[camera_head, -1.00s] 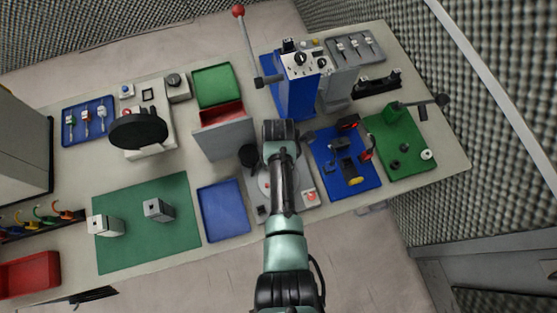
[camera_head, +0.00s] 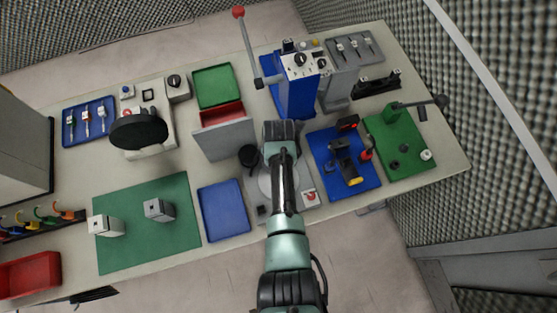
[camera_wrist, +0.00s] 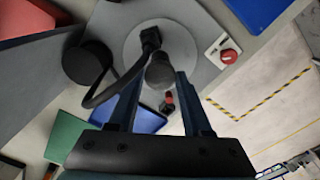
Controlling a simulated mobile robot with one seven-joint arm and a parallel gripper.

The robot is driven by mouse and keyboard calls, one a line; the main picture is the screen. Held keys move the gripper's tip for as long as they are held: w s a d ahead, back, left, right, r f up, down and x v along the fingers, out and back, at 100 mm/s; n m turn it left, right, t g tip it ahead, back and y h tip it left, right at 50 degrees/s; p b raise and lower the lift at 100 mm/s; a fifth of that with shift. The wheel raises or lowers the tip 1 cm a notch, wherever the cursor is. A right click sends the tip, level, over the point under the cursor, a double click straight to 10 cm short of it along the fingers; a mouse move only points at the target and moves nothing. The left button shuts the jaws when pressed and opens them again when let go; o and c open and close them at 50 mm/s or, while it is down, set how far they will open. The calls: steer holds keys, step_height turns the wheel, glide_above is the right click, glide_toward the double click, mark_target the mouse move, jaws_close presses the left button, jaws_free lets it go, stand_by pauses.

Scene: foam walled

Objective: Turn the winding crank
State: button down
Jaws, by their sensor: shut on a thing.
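The winding crank (camera_wrist: 151,40) shows in the wrist view as a dark piece over a round pale grey disc (camera_wrist: 183,45) on a grey base. A dark rounded knob (camera_wrist: 160,70) sits between the fingertips of my gripper (camera_wrist: 158,78), which is shut on it. A dark curved bar (camera_wrist: 112,88) passes left of the fingers; I cannot tell how it joins the crank.
A black cylinder (camera_wrist: 86,62) stands left of the disc, and a red button (camera_wrist: 228,56) on a white plate lies to its right. A blue tray (camera_head: 223,210) lies left of the base. A blue mat with fixtures (camera_head: 323,176) lies right. A tall blue unit (camera_head: 296,97) stands behind.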

steer(key=shift+w+n, duration=0.1)
steer(key=shift+n, duration=0.5)
stand_by(0.3)
steer(key=shift+c, duration=1.7)
jaws_free()
step_height(320, 180, up, 13)
steer(key=b, duration=0.1)
steer(key=shift+b, duration=0.35)
